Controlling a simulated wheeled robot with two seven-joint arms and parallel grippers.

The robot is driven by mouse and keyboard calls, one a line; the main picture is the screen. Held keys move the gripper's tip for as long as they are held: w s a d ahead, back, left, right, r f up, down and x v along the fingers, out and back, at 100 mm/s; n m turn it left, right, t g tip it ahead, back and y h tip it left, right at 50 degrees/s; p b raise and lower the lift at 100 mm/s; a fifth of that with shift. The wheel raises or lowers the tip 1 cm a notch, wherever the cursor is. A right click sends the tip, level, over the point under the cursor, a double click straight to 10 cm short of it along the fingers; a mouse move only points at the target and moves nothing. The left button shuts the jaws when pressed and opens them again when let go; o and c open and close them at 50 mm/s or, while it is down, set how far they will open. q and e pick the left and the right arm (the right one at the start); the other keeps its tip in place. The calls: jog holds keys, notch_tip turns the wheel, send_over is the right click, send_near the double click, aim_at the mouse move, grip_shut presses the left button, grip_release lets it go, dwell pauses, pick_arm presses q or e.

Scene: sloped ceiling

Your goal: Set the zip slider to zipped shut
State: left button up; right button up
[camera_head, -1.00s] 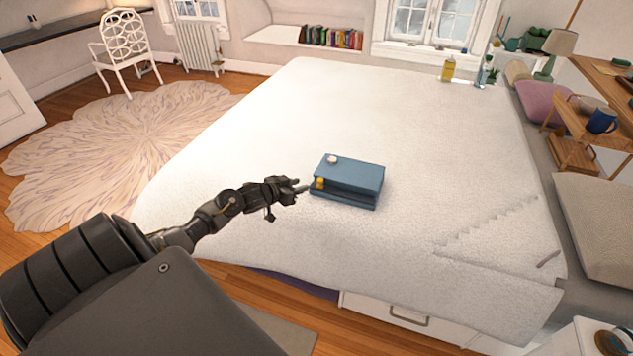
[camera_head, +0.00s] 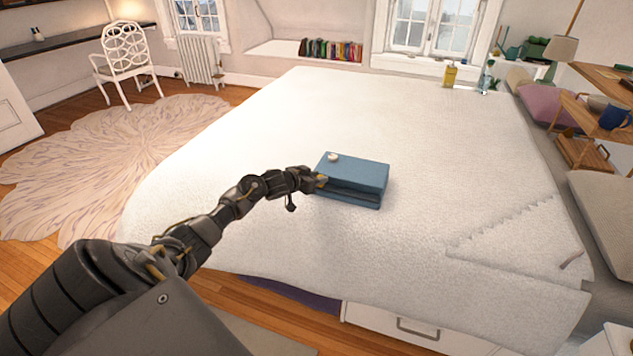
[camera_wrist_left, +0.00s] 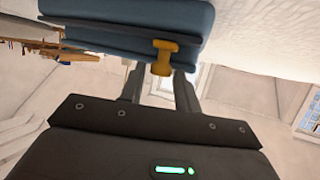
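A blue padded case (camera_head: 352,172) lies on the bed with a dark zip seam along its near side. A round white thing (camera_head: 333,157) sits on its top. The yellow zip slider (camera_wrist_left: 163,56) is at the left end of the seam; in the head view my gripper mostly covers it. My left gripper (camera_head: 317,181) is at the case's left end. In the left wrist view its fingers (camera_wrist_left: 159,84) are apart, with the slider's tab at the gap between their tips. I cannot tell whether they touch it. My right gripper is not in view.
The white bed (camera_head: 270,130) is wide and clear around the case. A yellow bottle (camera_head: 450,76) stands at the far edge. Pillows (camera_head: 605,215) and a wooden shelf (camera_head: 590,125) are at the right. A white drawer (camera_head: 405,328) is below the bed's near edge.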

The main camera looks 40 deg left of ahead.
pick_arm(q)
grip_shut()
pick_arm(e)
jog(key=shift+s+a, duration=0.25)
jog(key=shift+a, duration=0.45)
